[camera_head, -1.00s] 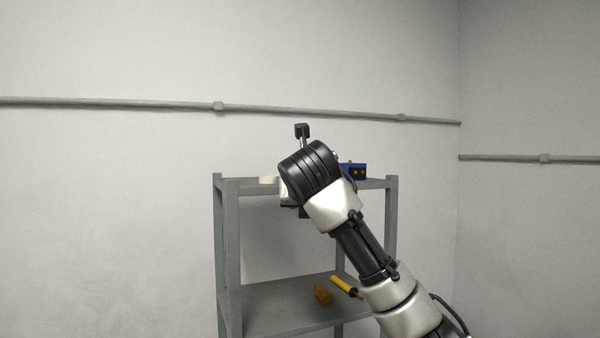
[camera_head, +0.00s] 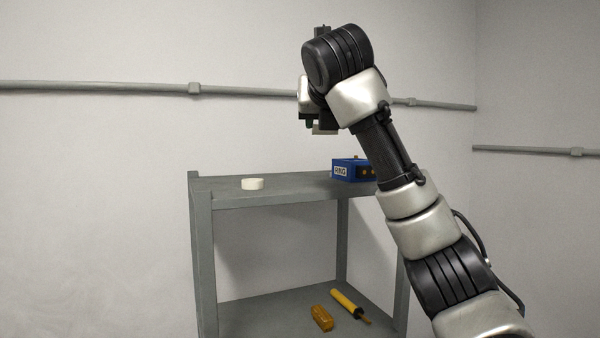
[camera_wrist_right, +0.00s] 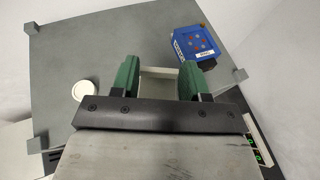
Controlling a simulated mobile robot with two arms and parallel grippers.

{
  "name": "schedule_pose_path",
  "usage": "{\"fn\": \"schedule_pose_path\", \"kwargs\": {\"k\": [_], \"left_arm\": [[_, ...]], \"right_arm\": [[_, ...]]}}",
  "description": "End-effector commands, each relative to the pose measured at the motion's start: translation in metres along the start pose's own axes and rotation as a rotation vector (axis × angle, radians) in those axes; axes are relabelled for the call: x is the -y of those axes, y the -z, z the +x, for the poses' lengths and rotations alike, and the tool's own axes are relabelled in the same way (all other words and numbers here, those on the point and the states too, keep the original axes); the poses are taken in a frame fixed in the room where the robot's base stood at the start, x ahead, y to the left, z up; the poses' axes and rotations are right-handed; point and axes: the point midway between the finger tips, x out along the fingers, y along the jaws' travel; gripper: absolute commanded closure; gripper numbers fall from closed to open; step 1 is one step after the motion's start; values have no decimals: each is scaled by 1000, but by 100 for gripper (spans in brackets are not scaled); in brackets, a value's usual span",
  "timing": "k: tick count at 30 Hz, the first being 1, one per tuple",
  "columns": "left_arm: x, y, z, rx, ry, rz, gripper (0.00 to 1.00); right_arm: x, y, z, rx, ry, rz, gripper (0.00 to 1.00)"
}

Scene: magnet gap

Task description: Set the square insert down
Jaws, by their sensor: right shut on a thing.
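My right gripper (camera_wrist_right: 160,76) is shut on a pale cream piece, the square insert (camera_wrist_right: 160,71), which spans the space between the two green fingers in the wrist view. Its middle and lower part are partly hidden. In the head view the right gripper (camera_head: 312,124) is raised above the grey shelf's top board, apart from it. The pale insert (camera_head: 325,131) shows only as a small bit below the wrist there. My left gripper is in neither view.
The grey shelf (camera_head: 290,191) carries a white round disc (camera_head: 252,184) at left and a blue box (camera_head: 345,171) at right. Its top is clear between them. An amber object (camera_head: 321,318) and a yellow-handled tool (camera_head: 346,303) lie on the lower board. A rail (camera_head: 100,88) runs along the wall.

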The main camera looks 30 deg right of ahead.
Motion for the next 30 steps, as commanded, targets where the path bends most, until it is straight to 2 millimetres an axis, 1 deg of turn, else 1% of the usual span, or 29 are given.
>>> {"fn": "schedule_pose_path", "kwargs": {"k": [1, 2, 6, 9, 13, 16, 18, 22, 27, 30], "left_arm": [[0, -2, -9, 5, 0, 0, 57], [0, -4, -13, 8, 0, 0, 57], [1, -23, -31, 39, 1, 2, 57], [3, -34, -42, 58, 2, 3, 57], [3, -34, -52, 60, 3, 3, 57], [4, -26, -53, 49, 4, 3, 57], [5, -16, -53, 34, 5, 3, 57], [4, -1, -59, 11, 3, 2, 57], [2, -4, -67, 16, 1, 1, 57], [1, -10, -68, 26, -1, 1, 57]], "right_arm": [[-3, 0, 11, -5, 1, -2, 88], [-5, 0, 18, -5, 2, -2, 88], [-14, 6, 55, -7, 2, -2, 88], [-20, 11, 79, -6, 2, -2, 88], [-26, 16, 102, -3, 1, -1, 88], [-28, 19, 111, 0, -1, -1, 88], [-28, 21, 114, 0, -1, 0, 88], [-28, 35, 121, -2, 1, -3, 88], [-28, 53, 127, 0, 0, -1, 88], [-28, 58, 129, 1, 0, 0, 88]]}}
